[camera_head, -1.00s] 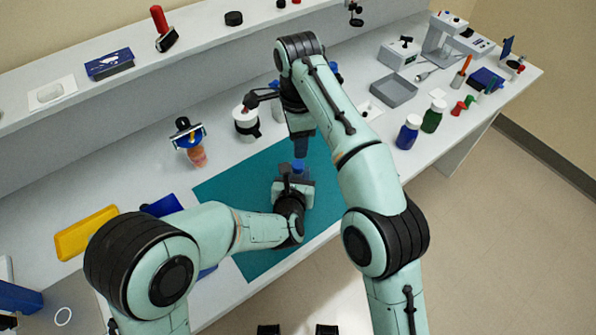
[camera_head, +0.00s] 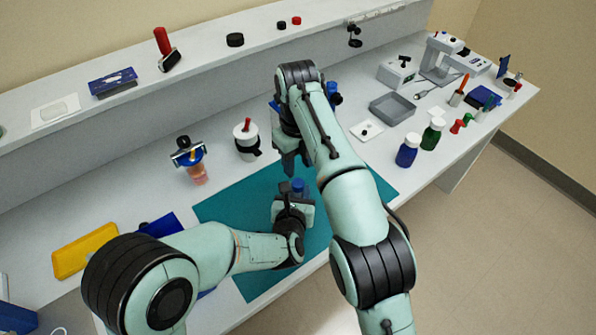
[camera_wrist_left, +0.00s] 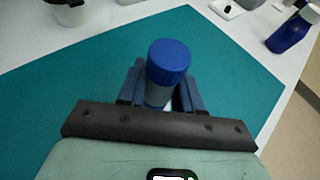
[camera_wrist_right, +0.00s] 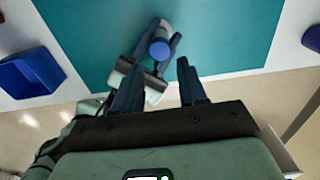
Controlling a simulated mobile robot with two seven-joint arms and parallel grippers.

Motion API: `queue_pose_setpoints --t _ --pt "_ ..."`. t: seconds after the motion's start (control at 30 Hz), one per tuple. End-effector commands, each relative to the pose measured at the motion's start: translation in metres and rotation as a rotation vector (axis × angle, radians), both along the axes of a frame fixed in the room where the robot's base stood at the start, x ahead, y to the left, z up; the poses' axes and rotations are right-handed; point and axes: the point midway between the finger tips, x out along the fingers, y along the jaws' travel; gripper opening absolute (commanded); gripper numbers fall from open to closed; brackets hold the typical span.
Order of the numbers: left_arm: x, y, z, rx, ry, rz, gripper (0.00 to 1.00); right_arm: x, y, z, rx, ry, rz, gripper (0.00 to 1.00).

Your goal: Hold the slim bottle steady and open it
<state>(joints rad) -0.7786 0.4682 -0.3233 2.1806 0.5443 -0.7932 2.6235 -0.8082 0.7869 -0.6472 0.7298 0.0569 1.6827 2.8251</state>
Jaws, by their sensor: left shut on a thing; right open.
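The slim bottle has a ribbed blue cap (camera_wrist_left: 168,60) and a pale body (camera_wrist_left: 157,95). It stands upright over the teal mat (camera_wrist_left: 60,105), and the cap is on. My left gripper (camera_wrist_left: 160,90) is shut on its body below the cap. The cap also shows in the head view (camera_head: 298,186) and the right wrist view (camera_wrist_right: 159,49). My right gripper (camera_wrist_right: 154,82) is open and empty, pointing down above the bottle, with the cap ahead of its fingertips. The left gripper hides the lower body of the bottle.
A blue bottle (camera_head: 407,150) and a green bottle (camera_head: 432,133) stand to the right of the mat. A grey tray (camera_head: 392,107) is behind them. A yellow tray (camera_head: 85,248) lies left.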

Motion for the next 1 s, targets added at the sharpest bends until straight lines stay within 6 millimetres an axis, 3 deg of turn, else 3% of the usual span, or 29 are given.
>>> queue_pose_setpoints --t 0.4,0.8,0.83,0.93,1.0 --pt "0.0 0.0 0.0 0.0 -0.001 0.0 0.0 -0.001 0.0 -0.056 -0.001 0.001 0.003 0.41" --pt "0.0 0.0 0.0 0.0 -0.001 0.0 0.0 -0.001 0.0 -0.064 0.001 -0.001 0.004 0.41" --pt "0.0 0.0 0.0 0.0 -0.001 0.0 0.0 -0.001 0.0 -0.064 0.001 -0.001 0.004 0.35" --pt "0.0 0.0 0.0 0.0 -0.001 0.0 0.0 -0.001 0.0 -0.064 0.001 -0.001 0.004 0.02" --pt "0.0 0.0 0.0 0.0 -0.001 0.0 0.0 -0.001 0.0 -0.064 0.0 0.0 0.004 0.0"
